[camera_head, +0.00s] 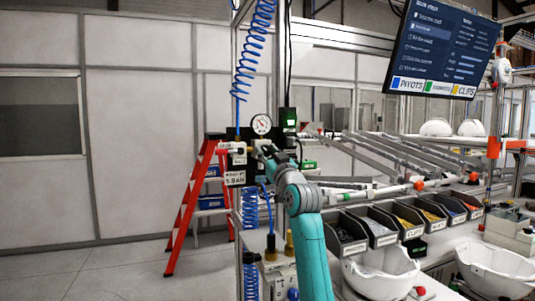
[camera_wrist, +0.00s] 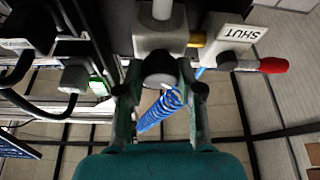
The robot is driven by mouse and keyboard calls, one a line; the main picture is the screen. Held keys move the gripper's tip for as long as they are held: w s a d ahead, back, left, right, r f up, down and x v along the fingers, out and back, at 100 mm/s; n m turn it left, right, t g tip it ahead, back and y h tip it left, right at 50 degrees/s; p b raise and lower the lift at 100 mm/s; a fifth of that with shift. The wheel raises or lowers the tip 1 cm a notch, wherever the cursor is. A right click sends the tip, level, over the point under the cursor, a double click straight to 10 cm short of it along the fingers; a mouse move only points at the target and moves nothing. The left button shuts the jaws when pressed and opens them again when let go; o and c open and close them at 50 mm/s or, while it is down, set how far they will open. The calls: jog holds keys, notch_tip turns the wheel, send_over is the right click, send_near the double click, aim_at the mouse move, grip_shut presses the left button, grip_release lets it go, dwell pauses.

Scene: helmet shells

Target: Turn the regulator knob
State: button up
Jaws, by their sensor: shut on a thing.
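The regulator is on a dark panel on the post in the head view, with a round white pressure gauge (camera_head: 262,124) above my gripper (camera_head: 265,150). In the wrist view the regulator's pale body (camera_wrist: 160,35) is at the top centre. Its dark round knob (camera_wrist: 160,68) sits between the two fingers of my gripper (camera_wrist: 162,98), which are closed on its sides. My arm and gripper hide the knob in the head view. I cannot read the gauge's needle.
A blue coiled hose (camera_wrist: 160,112) hangs behind the fingers. A red stepladder (camera_head: 193,205) stands left of the post. Parts bins (camera_head: 348,250) and white helmet shells (camera_head: 380,275) are to the right.

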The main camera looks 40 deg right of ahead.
jog(key=shift+m+h, duration=0.4)
jog(key=m+h, duration=0.1)
jog(key=m, duration=0.2)
jog(key=shift+a+m+g+h, duration=0.1)
jog(key=shift+m+g+h, duration=0.3)
jog(key=m+g+h, duration=0.1)
jog(key=m, duration=0.2)
jog(key=m+g+h, duration=0.1)
jog(key=m+h, duration=0.1)
jog(key=m, duration=0.1)
jog(key=shift+m, duration=0.3)
jog(key=m+g+h, duration=0.1)
jog(key=m+g, duration=0.1)
jog(key=m, duration=0.3)
jog(key=shift+m+g, duration=0.7)
jog(key=shift+m, duration=1.1)
jog(key=o, duration=1.1)
jog(key=shift+w, duration=0.1)
jog(key=shift+o, duration=0.2)
